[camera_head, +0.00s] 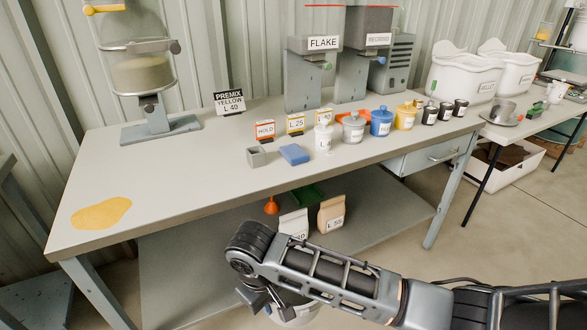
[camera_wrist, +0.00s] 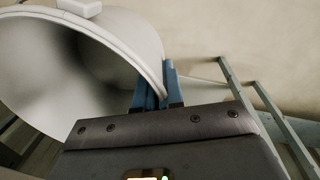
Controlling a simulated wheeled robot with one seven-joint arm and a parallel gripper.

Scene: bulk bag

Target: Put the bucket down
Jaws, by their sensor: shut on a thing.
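The white bucket (camera_wrist: 105,75) fills the upper left of the wrist view, with its open mouth facing the camera. Its inside is bare where it shows; the deeper part is shaded and partly cut off. My gripper (camera_wrist: 158,92) is shut on the bucket's rim with its blue fingers. In the head view my gripper (camera_head: 257,298) is low in front of the workbench, and a little of the bucket (camera_head: 295,316) shows below my arm. My arm and the picture edge hide most of it there. I cannot tell whether its base touches anything.
Open floor (camera_head: 480,235) lies to the right.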

